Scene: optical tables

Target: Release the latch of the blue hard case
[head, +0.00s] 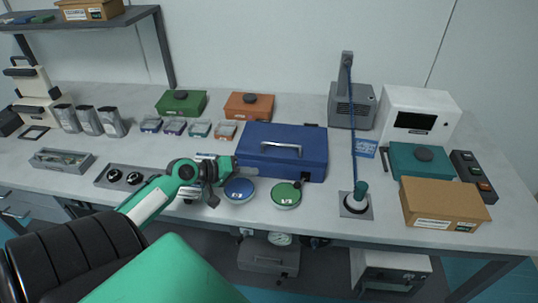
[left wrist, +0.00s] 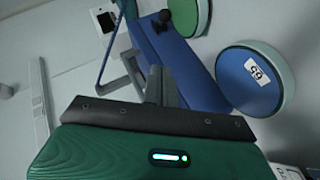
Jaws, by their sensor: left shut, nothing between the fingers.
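The blue hard case (head: 282,155) lies closed on the table, with a grey handle (head: 282,147) on its lid. It also shows in the left wrist view (left wrist: 200,75), with the handle (left wrist: 122,75) to its left. A small dark knob (head: 297,183) stands at the front right of the case and shows in the left wrist view (left wrist: 163,17). I cannot tell whether it is the latch. My left gripper (head: 231,166) is shut and empty at the case's left end. Its fingertips (left wrist: 155,82) overlap the case in the wrist view; contact is unclear. My right gripper is not in view.
A blue dish (head: 239,189) and a green dish (head: 286,194) stand close in front of the case. Small trays (head: 199,129) lie left of it. Green (head: 181,102) and orange (head: 249,106) boxes stand behind. A grey stand (head: 351,104) is at right.

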